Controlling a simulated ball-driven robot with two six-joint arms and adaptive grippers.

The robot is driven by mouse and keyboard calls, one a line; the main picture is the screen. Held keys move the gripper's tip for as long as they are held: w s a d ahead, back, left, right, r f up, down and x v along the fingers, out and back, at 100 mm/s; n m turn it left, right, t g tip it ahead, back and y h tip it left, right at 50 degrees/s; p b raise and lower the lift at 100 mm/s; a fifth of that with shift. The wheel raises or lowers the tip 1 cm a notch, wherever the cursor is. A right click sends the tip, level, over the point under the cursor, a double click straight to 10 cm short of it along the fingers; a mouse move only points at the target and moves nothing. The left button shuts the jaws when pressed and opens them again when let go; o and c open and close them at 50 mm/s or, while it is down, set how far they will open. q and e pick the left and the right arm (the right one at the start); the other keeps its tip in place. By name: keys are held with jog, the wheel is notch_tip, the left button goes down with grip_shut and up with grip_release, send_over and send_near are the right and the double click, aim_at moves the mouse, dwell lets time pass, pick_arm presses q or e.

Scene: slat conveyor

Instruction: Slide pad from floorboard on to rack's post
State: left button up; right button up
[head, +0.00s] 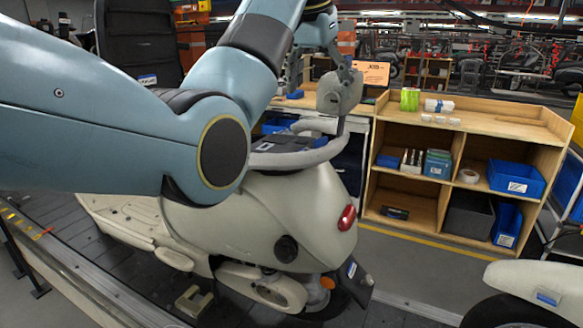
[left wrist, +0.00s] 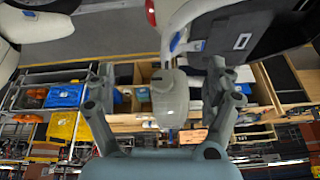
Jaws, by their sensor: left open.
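The pad (head: 340,92) is a rounded cream block at the upper end of a short dark post (head: 342,126) of the rack (head: 322,153), behind the seat of a cream scooter. How deep the post goes into it is hidden. My left gripper (head: 318,80) is open at the pad, coming from above. In the left wrist view the pad (left wrist: 170,98) is between the spread fingers, with gaps on both sides. The scooter's floorboard (head: 130,215) at the left has no pad on its visible part. My right gripper is not in view.
The scooter body (head: 280,215) stands on the dark slat conveyor (head: 375,310). A wooden shelf (head: 470,120) with blue bins (head: 516,178) stands behind to the right. Another scooter part (head: 540,280) is at the lower right. Grey floor lies between.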

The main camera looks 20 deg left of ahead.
pick_arm(q)
jog(key=s+a+f+g+b, duration=0.2)
jog(key=s+f+b, duration=0.3)
jog(key=s+f, duration=1.1)
jog(key=s+a+f+g+b, duration=0.15)
jog(key=s+f+b, duration=0.45)
jog(key=f, duration=2.1)
jog(key=s+a+f+g+b, duration=0.1)
jog(key=s+f+g+b, duration=0.3)
jog(key=s+f, duration=1.2)
jog(key=s+a+f+t+b, duration=0.1)
jog(key=s+a+f+b, duration=0.1)
jog(key=s+f, duration=0.5)
jog(key=s+a+f+n+t+b, duration=0.1)
jog(key=s+f+b, duration=0.3)
jog(key=f, duration=1.2)
jog(key=s+a+f+t+y+b, duration=0.1)
jog(key=s+a+f+t+b, duration=0.1)
jog(key=s+f, duration=0.9)
jog(key=shift+s+a+f+b, duration=0.2)
jog(key=shift+s+a+b, duration=0.15)
jog(key=shift+s+b, duration=0.4)
